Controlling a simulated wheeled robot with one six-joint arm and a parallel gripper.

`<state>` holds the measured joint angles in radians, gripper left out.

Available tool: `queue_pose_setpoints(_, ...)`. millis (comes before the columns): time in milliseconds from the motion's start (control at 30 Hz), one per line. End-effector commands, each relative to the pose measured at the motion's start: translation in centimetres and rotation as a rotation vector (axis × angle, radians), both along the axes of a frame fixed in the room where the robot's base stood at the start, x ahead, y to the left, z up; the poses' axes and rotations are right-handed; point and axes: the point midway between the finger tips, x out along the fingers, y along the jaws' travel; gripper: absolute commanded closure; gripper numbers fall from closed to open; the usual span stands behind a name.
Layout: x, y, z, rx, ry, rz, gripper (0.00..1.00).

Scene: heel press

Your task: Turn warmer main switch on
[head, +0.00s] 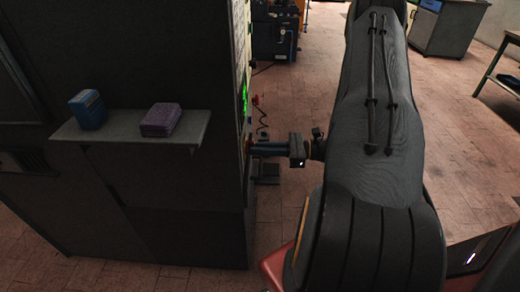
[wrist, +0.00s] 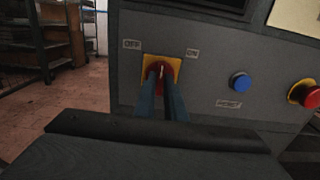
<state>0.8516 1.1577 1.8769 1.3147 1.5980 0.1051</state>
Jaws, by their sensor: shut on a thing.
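The main switch (wrist: 169,69) is a red rotary knob on a yellow square plate, seen in the wrist view on a grey panel. An OFF label (wrist: 132,44) is to its upper left and an ON label (wrist: 192,54) to its upper right. My gripper (wrist: 161,84) has its two blue-grey fingers closed on the red knob. The knob's grip looks close to upright, partly hidden by the fingers. In the head view my gripper (head: 252,148) reaches left to the side of the dark cabinet (head: 190,225), and the switch is hidden there.
A blue button (wrist: 240,82) and a red emergency button (wrist: 306,93) on yellow sit to the right on the panel. A shelf (head: 112,132) on the cabinet holds a blue box (head: 87,109) and a purple block (head: 160,120). Open tiled floor lies behind my arm.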

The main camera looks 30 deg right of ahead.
Motion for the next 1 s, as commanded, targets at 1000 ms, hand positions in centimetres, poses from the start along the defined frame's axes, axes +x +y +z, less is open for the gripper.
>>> queue_pose_setpoints(1000, 0.04, -0.06, 0.09, 0.426, 0.628, -0.001, 1.0)
